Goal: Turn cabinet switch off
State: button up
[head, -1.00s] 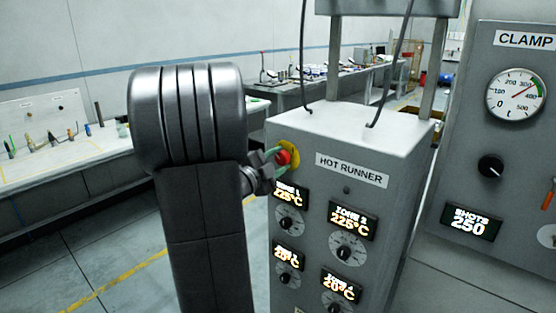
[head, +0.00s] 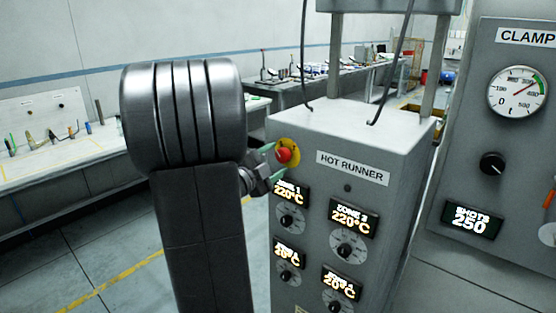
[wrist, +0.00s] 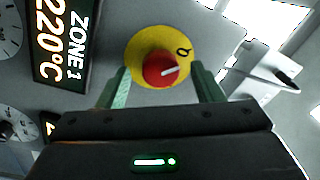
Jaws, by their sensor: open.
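The cabinet switch is a red knob (head: 284,156) on a yellow round plate (head: 293,146), at the upper left of the grey HOT RUNNER cabinet's front (head: 396,205). In the wrist view the knob (wrist: 160,71) shows a white line pointing right and slightly up, toward a small black mark on the plate (wrist: 148,42). My gripper (head: 268,164) is in front of the switch. In the wrist view its two green fingers (wrist: 160,84) are open, one on each side of the knob, with visible gaps; it holds nothing.
Lit ZONE 1 (head: 290,194) and ZONE 2 (head: 354,218) displays read 220°C. Dials sit below them. Two dark cables (head: 390,75) hang over the cabinet top. A CLAMP panel (head: 470,120) with a gauge stands at right. A white workbench (head: 60,160) is at left.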

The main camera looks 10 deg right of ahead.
jog(key=b+v, duration=0.1)
jog(key=v, duration=1.1)
jog(key=shift+b, duration=0.3)
jog(key=p+x, duration=0.2)
jog(key=x, duration=1.2)
